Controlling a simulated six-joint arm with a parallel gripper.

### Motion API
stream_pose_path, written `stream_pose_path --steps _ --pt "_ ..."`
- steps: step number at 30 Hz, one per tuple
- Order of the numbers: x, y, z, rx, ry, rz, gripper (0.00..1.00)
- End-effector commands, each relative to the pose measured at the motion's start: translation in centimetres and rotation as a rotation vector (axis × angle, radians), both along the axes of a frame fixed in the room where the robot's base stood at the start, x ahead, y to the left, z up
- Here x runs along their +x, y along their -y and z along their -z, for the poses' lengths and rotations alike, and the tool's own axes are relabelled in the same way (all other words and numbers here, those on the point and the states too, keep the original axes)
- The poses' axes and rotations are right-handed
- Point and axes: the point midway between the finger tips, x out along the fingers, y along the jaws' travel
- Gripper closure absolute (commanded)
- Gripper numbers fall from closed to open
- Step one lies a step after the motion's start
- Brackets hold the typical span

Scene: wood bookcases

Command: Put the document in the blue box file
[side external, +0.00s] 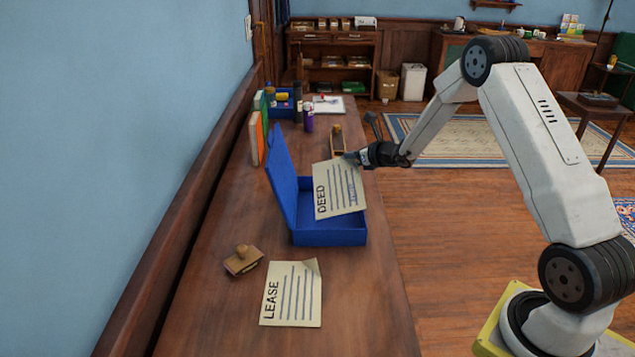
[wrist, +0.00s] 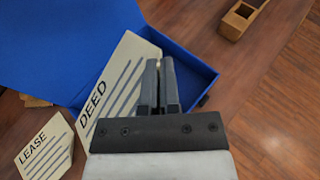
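The blue box file (side external: 329,237) lies on the wooden table with its lid (side external: 281,181) raised on the left. A cream document headed DEED (side external: 334,198) is tilted above the box's open tray and covers part of it. My gripper (side external: 352,157) is shut on the DEED sheet's upper right edge. In the wrist view, my gripper (wrist: 158,88) has its fingers close together at the DEED document (wrist: 123,72), over the blue box (wrist: 196,70). A second document headed LEASE (side external: 291,294) lies flat on the table in front of the box, one corner curled up.
A wooden stamp (side external: 243,261) stands left of the LEASE sheet. Upright books (side external: 257,135), dark bottles (side external: 308,117), a blue bin (side external: 283,104) and a clipboard (side external: 328,104) stand or lie at the far end.

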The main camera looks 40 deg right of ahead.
Motion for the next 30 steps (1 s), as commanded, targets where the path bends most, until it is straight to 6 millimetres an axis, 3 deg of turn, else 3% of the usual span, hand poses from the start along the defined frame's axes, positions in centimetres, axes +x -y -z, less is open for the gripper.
stream_pose_path --steps 12,23,30 --pt "3.1 1.1 4.0 0.001 0.001 0.000 1.00" --pt "3.5 1.2 4.5 0.000 0.001 0.000 1.00" --pt "3.9 1.3 6.4 0.003 -0.002 0.001 1.00"
